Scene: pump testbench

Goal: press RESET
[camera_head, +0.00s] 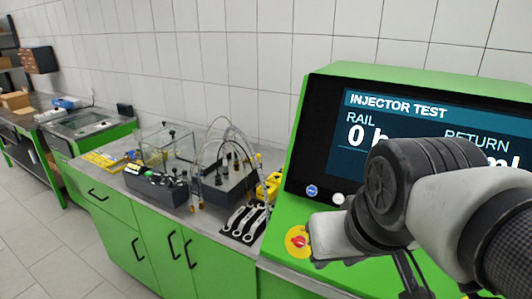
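The green test bench console carries a black panel with a screen (430,130) reading INJECTOR TEST, RAIL and RETURN. Below the screen's left end are a round blue button (312,190) and a round white button (338,199). Their labels are too small to read, so I cannot tell which is RESET. A red stop knob on a yellow round plate (298,241) sits lower on the green front. My arm crosses in front of the console at the right and hides part of the screen and panel. My gripper's fingers cannot be made out clearly behind and below my wrist.
Left of the console, a grey worktop holds wrenches on a dark mat (245,222), yellow parts (270,186), a pump block with hoses (225,180) and a clear box (167,146). Green cabinets (165,245) stand below. The tiled floor at the lower left is clear.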

